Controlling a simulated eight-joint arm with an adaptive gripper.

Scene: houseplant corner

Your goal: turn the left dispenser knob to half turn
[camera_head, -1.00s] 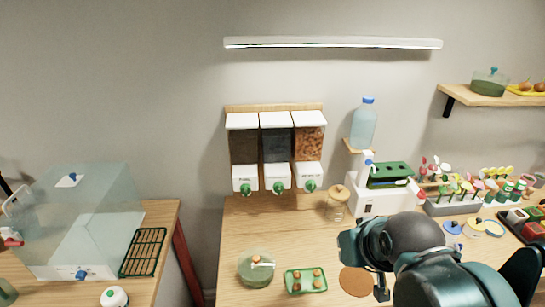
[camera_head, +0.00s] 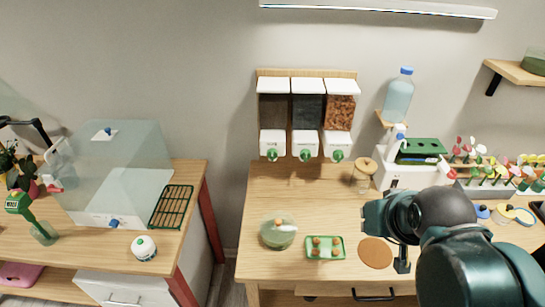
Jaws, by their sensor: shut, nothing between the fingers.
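The dispenser (camera_head: 307,88) hangs on the wall above the wooden table and has three bins side by side, each with a white lower block and a green knob. The left dispenser knob (camera_head: 272,155) is on the block under the brown-filled bin. The middle knob (camera_head: 305,155) and right knob (camera_head: 337,155) are beside it. How far each is turned is too small to tell. My gripper (camera_head: 402,267) points down over the table at the lower right, well to the right of and below the knobs, touching none of them. Its fingers look shut and empty.
A lidded jar (camera_head: 364,177) stands below and right of the dispenser. A glass bowl (camera_head: 279,234), green tray (camera_head: 324,247) and cork mat (camera_head: 376,252) lie on the table. A white machine (camera_head: 400,174) stands at the right. Table space under the dispenser is clear.

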